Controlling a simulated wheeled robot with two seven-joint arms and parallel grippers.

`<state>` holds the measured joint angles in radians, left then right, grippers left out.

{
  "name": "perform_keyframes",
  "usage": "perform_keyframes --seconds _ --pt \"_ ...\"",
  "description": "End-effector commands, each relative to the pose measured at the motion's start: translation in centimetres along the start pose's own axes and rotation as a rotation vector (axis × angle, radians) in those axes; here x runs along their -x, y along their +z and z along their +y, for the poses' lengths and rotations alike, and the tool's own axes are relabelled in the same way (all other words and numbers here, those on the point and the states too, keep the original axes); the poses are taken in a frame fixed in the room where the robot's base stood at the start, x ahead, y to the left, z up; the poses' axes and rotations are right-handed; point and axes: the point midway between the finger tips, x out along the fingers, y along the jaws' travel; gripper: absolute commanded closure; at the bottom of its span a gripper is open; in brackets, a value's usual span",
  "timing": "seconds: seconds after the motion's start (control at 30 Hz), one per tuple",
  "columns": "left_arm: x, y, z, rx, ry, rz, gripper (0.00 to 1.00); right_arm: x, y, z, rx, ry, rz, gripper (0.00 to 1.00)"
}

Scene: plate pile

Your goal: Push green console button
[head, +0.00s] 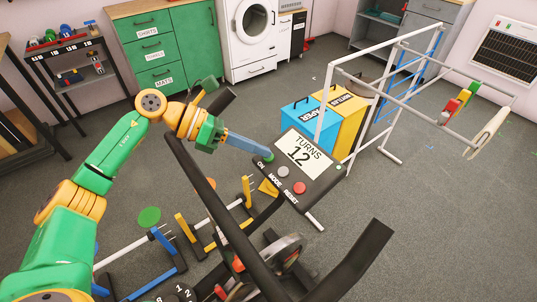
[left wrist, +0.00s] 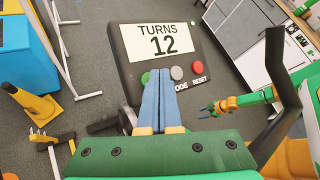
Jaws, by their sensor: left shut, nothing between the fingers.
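A dark console (head: 318,185) shows a white display reading TURNS 12. It carries a green button (head: 269,157) by the label ON, a grey button (head: 283,172) by MODE and a red button (head: 299,187) by RESET. My left gripper (head: 268,154) is shut and empty, its blue fingertips at the green button. In the left wrist view the blue fingers (left wrist: 158,75) partly cover the green button (left wrist: 145,78); I cannot tell whether they touch it. A green and yellow arm with a small blue gripper (left wrist: 208,110), my right one, shows beyond the console; its jaws are too small to judge.
Dark handlebar-like bars (head: 225,215) rise in front of the console. Blue (head: 302,122) and yellow (head: 348,115) bins and a white frame (head: 335,100) stand behind it. Green drawers (head: 150,50) and a washing machine (head: 248,35) line the back. Floor at the right is clear.

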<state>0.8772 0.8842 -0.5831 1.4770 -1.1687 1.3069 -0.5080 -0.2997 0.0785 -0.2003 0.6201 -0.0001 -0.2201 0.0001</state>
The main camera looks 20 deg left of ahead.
Motion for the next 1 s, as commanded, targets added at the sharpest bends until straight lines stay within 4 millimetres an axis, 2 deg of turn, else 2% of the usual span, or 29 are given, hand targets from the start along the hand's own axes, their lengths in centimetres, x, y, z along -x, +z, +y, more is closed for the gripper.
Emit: perform_keyframes --seconds 0.3,1.0 --pt "-0.7 -0.6 0.5 -0.001 -0.001 -0.001 1.00 -1.0 0.1 0.0 0.000 0.001 0.000 0.50" --pt "-0.5 -0.3 0.4 0.000 0.000 0.000 1.00 -0.7 0.1 0.1 0.000 0.002 -0.001 0.50"
